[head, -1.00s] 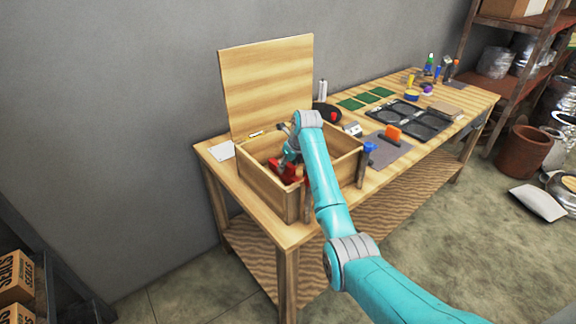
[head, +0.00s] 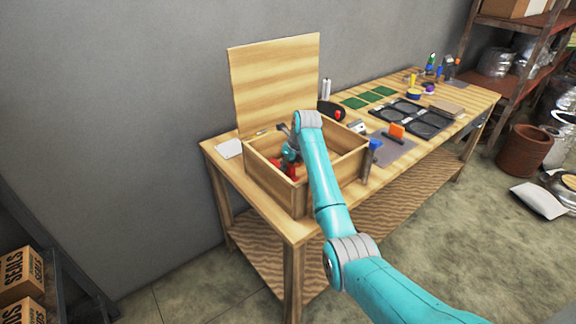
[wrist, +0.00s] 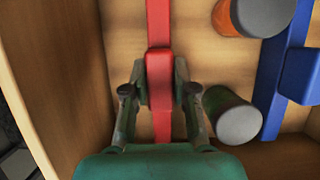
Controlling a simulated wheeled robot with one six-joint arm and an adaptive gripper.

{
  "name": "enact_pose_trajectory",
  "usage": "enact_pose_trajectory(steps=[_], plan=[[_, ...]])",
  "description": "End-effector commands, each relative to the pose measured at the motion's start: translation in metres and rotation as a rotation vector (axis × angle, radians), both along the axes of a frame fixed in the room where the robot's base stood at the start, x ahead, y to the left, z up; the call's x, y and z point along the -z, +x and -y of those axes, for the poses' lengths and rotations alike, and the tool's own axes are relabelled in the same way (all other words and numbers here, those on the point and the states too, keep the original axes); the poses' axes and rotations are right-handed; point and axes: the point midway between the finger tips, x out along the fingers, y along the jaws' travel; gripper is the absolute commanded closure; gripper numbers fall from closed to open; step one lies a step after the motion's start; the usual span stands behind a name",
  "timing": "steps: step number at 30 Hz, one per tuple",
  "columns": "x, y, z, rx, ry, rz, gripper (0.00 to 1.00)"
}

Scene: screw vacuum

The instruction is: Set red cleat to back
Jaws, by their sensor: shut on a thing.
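The red cleat (wrist: 158,28) is a long bar with a thicker block in its middle. It runs up and down the wrist view, inside the open wooden box (head: 275,185). My gripper (wrist: 160,85) is shut on the middle block, one finger on each side. In the head view the red cleat (head: 289,171) shows low inside the box, partly hidden by my arm and the front wall. I cannot tell whether it touches the floor of the box.
In the box, right of the red cleat, are a blue cleat (wrist: 300,75), a green-and-grey cylinder (wrist: 235,118) and an orange-and-grey one (wrist: 260,15). The box's raised lid (head: 275,85) stands behind. A blue-topped item (head: 374,150) stands right of the box.

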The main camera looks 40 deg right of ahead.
Motion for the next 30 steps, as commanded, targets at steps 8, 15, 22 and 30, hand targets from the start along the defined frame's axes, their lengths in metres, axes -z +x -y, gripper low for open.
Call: enact_pose_trajectory(steps=[8,15,22,30], plan=[[0.0,0.0,0.0,0.001,0.0,-0.001,1.0],[0.0,0.0,0.0,0.0,0.0,-0.001,0.48],[-0.002,-0.001,0.001,0.0,0.0,0.0,0.48],[-0.035,-0.014,0.001,0.001,-0.002,0.003,0.48]])
